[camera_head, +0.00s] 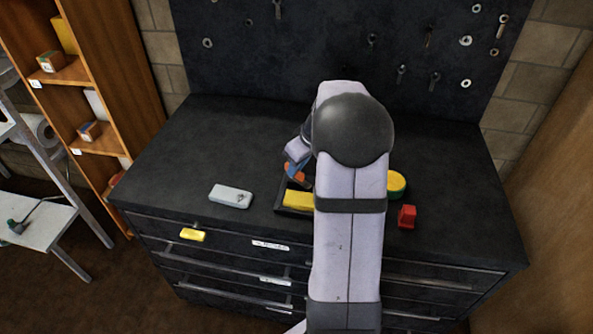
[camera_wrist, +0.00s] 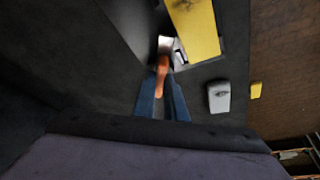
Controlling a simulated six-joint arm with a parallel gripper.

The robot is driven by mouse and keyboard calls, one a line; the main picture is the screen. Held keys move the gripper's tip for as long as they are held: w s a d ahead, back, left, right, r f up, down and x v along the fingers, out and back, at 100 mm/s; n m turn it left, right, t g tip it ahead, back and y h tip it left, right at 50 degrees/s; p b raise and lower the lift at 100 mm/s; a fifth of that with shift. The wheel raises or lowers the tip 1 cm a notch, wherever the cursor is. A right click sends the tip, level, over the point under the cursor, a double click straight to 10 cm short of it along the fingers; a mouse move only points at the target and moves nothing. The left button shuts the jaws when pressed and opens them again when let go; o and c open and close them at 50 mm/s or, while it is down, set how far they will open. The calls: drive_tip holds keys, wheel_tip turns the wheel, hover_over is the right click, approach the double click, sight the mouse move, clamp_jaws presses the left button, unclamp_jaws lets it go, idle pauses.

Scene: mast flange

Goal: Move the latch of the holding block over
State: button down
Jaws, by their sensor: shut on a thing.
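My gripper (camera_wrist: 164,98) has its blue fingers closed around an orange piece (camera_wrist: 162,70), which looks like the latch. The tip of the orange piece reaches a small white and silver part (camera_wrist: 166,45) beside a yellow block (camera_wrist: 195,28) in the wrist view. In the head view my gripper (camera_head: 296,172) is at the back left of the yellow block (camera_head: 298,199), with a bit of orange at its tip. The yellow block sits in a dark tray-like frame (camera_head: 280,207). My arm hides the right part of this frame and block.
A light grey box (camera_head: 230,196) lies left of the frame on the dark bench top (camera_head: 190,140). A yellow-green round thing (camera_head: 397,183) and a red block (camera_head: 407,216) stand right of my arm. The bench's left rear is clear.

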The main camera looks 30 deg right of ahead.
drive_tip(key=m, duration=0.1)
drive_tip(key=m+h+p, duration=0.1)
drive_tip(key=m, duration=0.1)
drive_tip(key=shift+a+r+m, duration=0.15)
drive_tip(key=shift+a+m, duration=0.05)
drive_tip(key=shift+m, duration=0.1)
drive_tip(key=m+h+p, duration=0.1)
drive_tip(key=m, duration=0.2)
drive_tip(key=shift+w+a+h, duration=0.1)
drive_tip(key=shift+h, duration=0.2)
drive_tip(key=m+g+h, duration=0.1)
drive_tip(key=m, duration=0.2)
drive_tip(key=shift+f, duration=0.2)
drive_tip(key=shift+m+b, duration=0.6)
drive_tip(key=shift+b, duration=0.1)
drive_tip(key=shift+r+h, duration=0.1)
drive_tip(key=shift+h, duration=0.2)
drive_tip(key=c, duration=1.8)
unclamp_jaws()
drive_tip(key=b+v, duration=0.2)
drive_tip(key=v, duration=0.5)
drive_tip(key=shift+r, duration=0.2)
